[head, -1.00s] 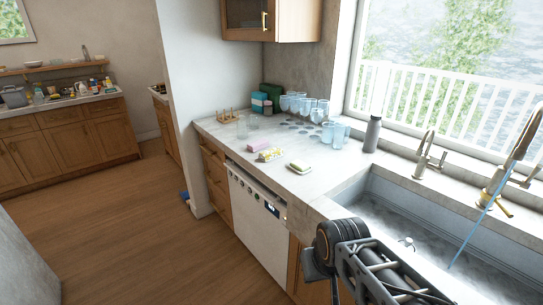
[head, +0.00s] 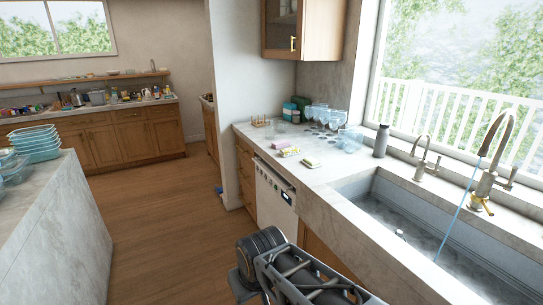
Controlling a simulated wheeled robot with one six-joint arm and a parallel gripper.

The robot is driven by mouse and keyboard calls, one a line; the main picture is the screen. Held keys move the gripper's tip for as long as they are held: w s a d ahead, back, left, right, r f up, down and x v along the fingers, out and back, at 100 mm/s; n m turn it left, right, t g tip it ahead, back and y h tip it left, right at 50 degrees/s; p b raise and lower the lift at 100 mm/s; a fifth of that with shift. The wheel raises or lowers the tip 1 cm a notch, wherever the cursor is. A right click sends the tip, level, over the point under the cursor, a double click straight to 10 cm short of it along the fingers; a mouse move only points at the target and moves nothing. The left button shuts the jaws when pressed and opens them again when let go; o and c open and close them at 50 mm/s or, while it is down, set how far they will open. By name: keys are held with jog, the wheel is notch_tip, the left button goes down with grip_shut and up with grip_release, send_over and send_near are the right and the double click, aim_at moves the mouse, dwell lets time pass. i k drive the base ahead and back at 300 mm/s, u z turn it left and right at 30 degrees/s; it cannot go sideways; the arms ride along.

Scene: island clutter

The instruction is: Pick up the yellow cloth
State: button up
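A small yellow-and-white patterned item (head: 289,152) lies on the counter left of the sink, beside a pink item (head: 280,144). It may be the yellow cloth, but it is too small to tell. Another small yellow thing (head: 482,204) is at the base of the large tap; its kind is unclear. Part of my arm shows at the bottom middle, in front of the counter, well apart from these items. My gripper's fingers do not show.
A green-and-yellow sponge (head: 312,162), a grey bottle (head: 381,140) and several blue glasses (head: 350,138) stand on the counter. The sink (head: 440,225) is at right. An island (head: 60,225) with stacked blue glass containers (head: 36,143) is at left. Open wooden floor (head: 165,215) lies between.

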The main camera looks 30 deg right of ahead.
aim_at(294, 150)
jog(key=u, duration=0.3)
jog(key=i, duration=1.3)
jog(key=z, duration=0.35)
jog(key=i, duration=1.15)
jog(key=z, duration=1.45)
jog(key=i, duration=0.75)
jog(key=z, duration=0.6)
